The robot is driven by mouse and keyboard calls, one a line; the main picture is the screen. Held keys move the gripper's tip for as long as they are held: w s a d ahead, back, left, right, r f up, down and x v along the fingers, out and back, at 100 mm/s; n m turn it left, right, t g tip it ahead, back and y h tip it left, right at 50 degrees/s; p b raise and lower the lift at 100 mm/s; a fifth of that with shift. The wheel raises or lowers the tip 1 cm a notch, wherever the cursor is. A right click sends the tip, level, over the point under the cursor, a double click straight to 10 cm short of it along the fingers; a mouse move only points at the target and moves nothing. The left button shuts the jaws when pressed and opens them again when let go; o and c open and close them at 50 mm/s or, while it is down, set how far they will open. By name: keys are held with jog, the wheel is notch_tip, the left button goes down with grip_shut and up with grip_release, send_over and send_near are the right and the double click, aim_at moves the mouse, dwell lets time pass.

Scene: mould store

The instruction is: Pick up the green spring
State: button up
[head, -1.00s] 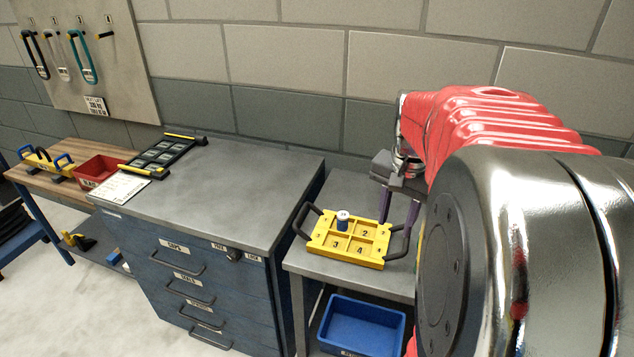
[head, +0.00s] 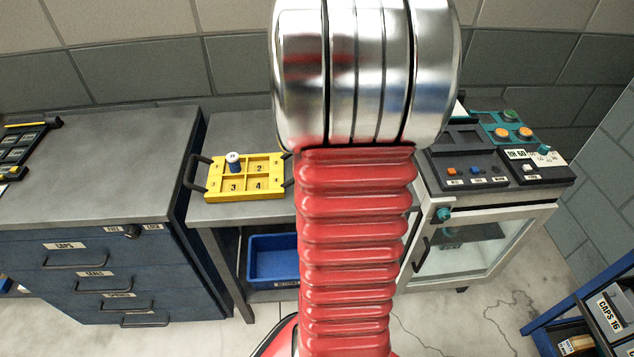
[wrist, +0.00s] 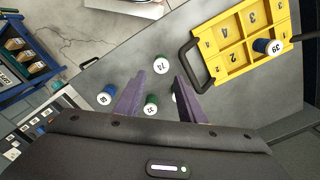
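Two green pieces with white numbered tops stand on the grey bench in the wrist view. The green piece marked 74 (wrist: 161,64) is beyond my fingertips. The green piece that seems marked 32 (wrist: 151,106) shows between my fingers, nearer the palm. I cannot tell from their shape whether they are springs. My gripper (wrist: 169,83) has purple fingers; it is open, with nothing held between them. In the head view my arm hides the gripper and these pieces.
A blue numbered piece (wrist: 105,96) stands left of my fingers; another white top is partly hidden by the right finger. The yellow tray (head: 244,191) has a blue piece (head: 234,164) in its upper-left compartment. A machine (head: 495,165) and drawer cabinet (head: 100,270) flank the bench.

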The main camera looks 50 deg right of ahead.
notch_tip(320, 180, down, 7)
jog(key=shift+r, duration=0.15)
dwell(0.4)
jog(key=shift+w+f, duration=0.15)
jog(key=shift+f, duration=2.45)
jog(key=c, duration=0.8)
jog(key=shift+r, duration=0.2)
jog(key=shift+c, duration=0.2)
notch_tip(320, 180, up, 10)
jog(key=shift+f, duration=0.15)
